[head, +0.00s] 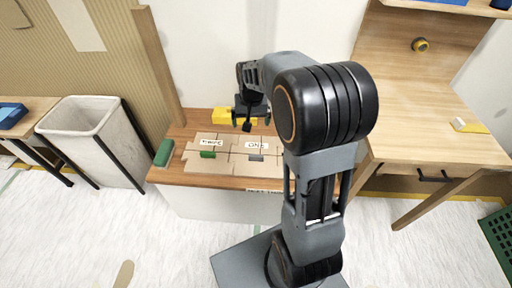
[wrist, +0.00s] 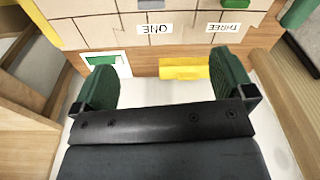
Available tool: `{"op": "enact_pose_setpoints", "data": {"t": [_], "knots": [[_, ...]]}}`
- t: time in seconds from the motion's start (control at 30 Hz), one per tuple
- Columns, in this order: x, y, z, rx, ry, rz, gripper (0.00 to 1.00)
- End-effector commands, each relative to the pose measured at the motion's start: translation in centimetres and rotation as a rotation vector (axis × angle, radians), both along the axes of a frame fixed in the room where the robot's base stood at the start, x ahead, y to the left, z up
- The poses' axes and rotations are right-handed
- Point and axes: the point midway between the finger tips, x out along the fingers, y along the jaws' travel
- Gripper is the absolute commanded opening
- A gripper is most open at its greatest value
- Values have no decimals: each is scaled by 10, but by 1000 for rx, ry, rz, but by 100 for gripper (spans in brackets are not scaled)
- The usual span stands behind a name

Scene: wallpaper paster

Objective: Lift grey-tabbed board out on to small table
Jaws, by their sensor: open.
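The grey-tabbed board (head: 240,169) is tan and lies flat among fitted tan pieces on a wood-topped unit. Its grey tab (head: 256,158) sits below the "ONE" label and also shows at the top edge of the wrist view (wrist: 151,4). A green tab (head: 208,155) lies to its left, below another label. My gripper (head: 242,120) is over the back of the unit, near a yellow block (head: 222,116). In the wrist view, my gripper's green fingers (wrist: 167,85) are wide apart with nothing between them. A small wooden table (head: 36,106) stands at the far left.
A blue object (head: 11,116) is on the left table. A white bin (head: 78,140) stands between it and the unit. A green block (head: 164,152) is at the unit's left edge. A workbench (head: 425,135) stands right, with a green crate (head: 500,235) on the floor.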

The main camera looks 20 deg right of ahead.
Motion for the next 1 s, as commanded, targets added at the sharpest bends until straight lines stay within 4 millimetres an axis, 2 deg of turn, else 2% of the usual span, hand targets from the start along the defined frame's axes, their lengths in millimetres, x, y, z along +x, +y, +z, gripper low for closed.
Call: {"op": "enact_pose_setpoints", "data": {"t": [0.03,0.1,0.2,0.3,0.43,0.63,1.0], "knots": [[14,-11,-44,5,24,-35,100],[28,-22,-73,10,47,-75,100],[43,-33,-106,16,70,-116,100],[52,-40,-127,19,85,-141,100],[57,-44,-144,21,95,-158,100],[58,-44,-172,22,99,-160,100],[58,-43,-239,22,99,-159,100]]}}
